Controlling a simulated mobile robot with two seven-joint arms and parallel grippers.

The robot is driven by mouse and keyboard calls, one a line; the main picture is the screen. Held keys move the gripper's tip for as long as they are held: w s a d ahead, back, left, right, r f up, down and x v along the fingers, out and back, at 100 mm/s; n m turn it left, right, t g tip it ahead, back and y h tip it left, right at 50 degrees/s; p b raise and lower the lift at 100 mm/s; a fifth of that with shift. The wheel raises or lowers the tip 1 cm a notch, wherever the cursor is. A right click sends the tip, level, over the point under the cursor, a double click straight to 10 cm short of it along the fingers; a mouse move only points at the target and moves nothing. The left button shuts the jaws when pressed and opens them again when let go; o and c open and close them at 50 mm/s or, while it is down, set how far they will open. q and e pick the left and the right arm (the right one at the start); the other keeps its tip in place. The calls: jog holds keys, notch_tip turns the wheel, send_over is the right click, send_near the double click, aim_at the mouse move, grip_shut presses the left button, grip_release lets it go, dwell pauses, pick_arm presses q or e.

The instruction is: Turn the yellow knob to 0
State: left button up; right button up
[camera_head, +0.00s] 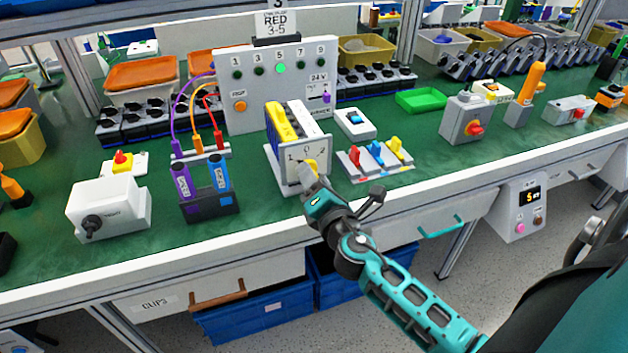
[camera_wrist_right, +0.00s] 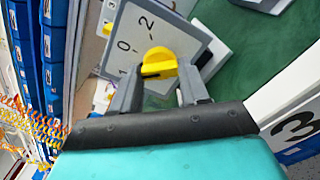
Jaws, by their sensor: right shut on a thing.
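The yellow knob (camera_head: 312,164) sits on the front of a grey-white switch box with a dial (camera_head: 291,170) marked 1, 0 and 2. In the right wrist view the yellow knob (camera_wrist_right: 160,60) is between the two grey fingers of my right gripper (camera_wrist_right: 160,82), near their tips. The dial plate (camera_wrist_right: 193,48) is tilted there, with its numbers to the left of and above the knob. In the head view my right gripper (camera_head: 312,180) is shut on the knob and covers part of it. I cannot tell which number the knob points at. My left gripper is not in view.
A tall indicator panel (camera_head: 245,75) stands behind.

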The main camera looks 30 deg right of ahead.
jog(key=shift+f+m+b, duration=0.1)
jog(key=shift+m+b, duration=0.4)
jog(key=shift+m, duration=0.7)
jog(key=shift+m+b, duration=0.3)
jog(key=shift+m, duration=0.9)
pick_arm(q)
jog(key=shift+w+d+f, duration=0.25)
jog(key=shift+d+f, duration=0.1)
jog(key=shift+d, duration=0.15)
pick_arm(e)
jog(key=shift+m, duration=1.3)
jog(key=o, duration=1.1)
jog(key=shift+c, duration=0.2)
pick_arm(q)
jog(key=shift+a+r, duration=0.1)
pick_arm(e)
jog(key=shift+s, duration=0.1)
